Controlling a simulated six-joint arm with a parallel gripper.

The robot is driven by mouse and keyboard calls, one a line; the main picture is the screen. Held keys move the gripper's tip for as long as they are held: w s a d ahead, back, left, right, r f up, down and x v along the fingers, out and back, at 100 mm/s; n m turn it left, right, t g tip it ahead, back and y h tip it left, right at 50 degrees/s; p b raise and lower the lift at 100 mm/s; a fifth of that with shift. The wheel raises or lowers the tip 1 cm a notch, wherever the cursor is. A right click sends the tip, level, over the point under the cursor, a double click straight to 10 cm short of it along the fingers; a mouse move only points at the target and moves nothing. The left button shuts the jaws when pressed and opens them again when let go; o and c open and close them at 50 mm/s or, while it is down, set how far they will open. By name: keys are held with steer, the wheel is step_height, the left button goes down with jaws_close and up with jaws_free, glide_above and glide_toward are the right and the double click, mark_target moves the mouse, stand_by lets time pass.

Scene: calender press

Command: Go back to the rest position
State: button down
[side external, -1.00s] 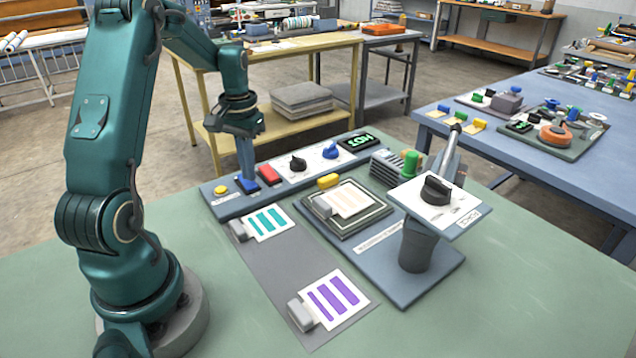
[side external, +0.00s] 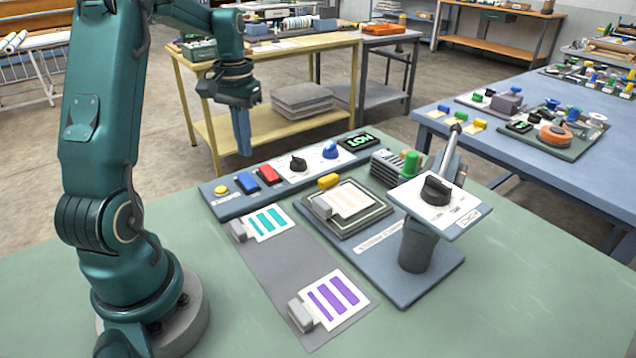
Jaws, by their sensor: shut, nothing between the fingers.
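My gripper (side external: 243,133) hangs above the left end of the control panel (side external: 226,206), fingers pointing down and shut with nothing between them. It is clear of the blue button (side external: 248,184) and the red button (side external: 269,174) below it. My arm rises from its base on the left of the green table and bends over at the top. The upper links are partly cut off by the picture's top edge.
On the green table (side external: 520,290) are a press plate (side external: 346,210) with a pale striped card, a teal-striped card (side external: 268,224), a purple-striped card (side external: 334,298) and a tilted dial box (side external: 432,200) on a post. A yellow-framed bench (side external: 290,46) stands behind. The front right table area is bare.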

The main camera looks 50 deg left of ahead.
steer(key=d+r+m+t+y, duration=0.1)
steer(key=d+r+m+t, duration=0.25)
steer(key=d+r, duration=0.65)
steer(key=s+d+f+m+t+h, duration=0.1)
steer(key=s+d+f, duration=0.3)
steer(key=s+d, duration=0.5)
steer(key=d+m+t, duration=0.1)
steer(key=d, duration=0.3)
steer(key=shift+f, duration=0.35)
